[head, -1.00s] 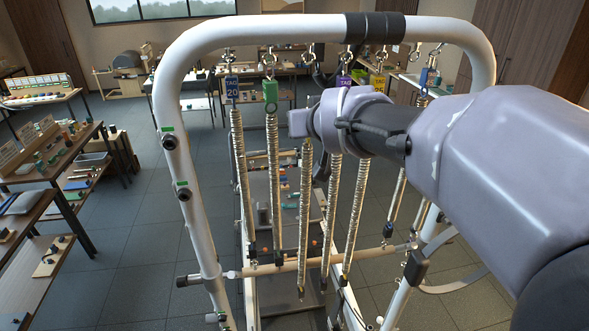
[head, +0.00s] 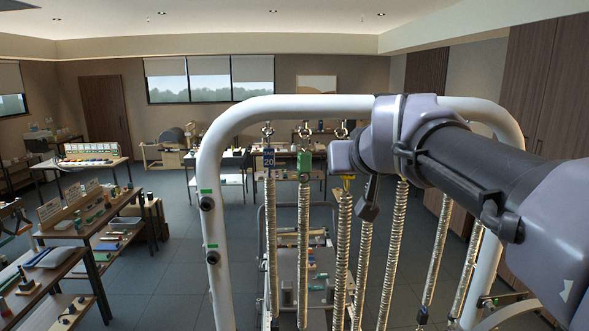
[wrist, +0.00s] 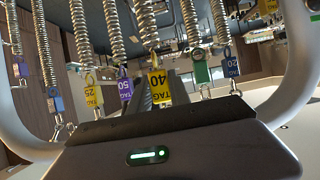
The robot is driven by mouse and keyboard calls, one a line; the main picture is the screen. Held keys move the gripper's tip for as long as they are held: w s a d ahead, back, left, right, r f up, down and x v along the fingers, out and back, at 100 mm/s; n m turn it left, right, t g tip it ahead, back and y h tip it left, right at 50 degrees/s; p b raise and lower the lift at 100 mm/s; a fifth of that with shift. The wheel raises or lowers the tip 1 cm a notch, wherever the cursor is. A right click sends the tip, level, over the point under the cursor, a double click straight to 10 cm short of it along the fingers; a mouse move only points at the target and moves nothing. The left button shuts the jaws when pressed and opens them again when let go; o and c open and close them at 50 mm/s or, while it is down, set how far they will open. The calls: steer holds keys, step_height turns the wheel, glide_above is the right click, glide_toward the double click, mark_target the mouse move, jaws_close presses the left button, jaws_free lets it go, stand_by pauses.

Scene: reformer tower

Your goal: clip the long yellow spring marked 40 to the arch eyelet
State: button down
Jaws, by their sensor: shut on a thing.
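The long yellow-marked spring 40 hangs from my gripper. Its yellow tag (wrist: 157,84) reads 40 in the wrist view, between the dark fingers of my gripper (wrist: 160,93), which is shut on its top end. In the head view the spring coil (head: 342,235) hangs below a small yellow piece (head: 347,182), under my wrist, which hides the fingers. The white arch (head: 285,106) stands upright. An eyelet with a metal hook (head: 341,130) under its top bar shows nothing hung on it, just above and left of my wrist. The spring's top is below the bar.
The blue 20 spring (head: 271,220) and green-tagged spring (head: 304,225) hang left of the held one. The purple 50 tag (wrist: 124,88) and 25 tag (wrist: 92,95) are on its other side, close by. Benches (head: 100,235) stand at the left.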

steer(key=shift+w+p, duration=0.45)
steer(key=shift+w, duration=1.75)
steer(key=shift+w+p, duration=0.55)
steer(key=shift+w, duration=0.75)
steer(key=shift+s+f, duration=0.1)
steer(key=shift+f, duration=0.05)
steer(key=shift+f+b, duration=0.25)
steer(key=shift+b, duration=0.25)
steer(key=c, duration=1.1)
jaws_free()
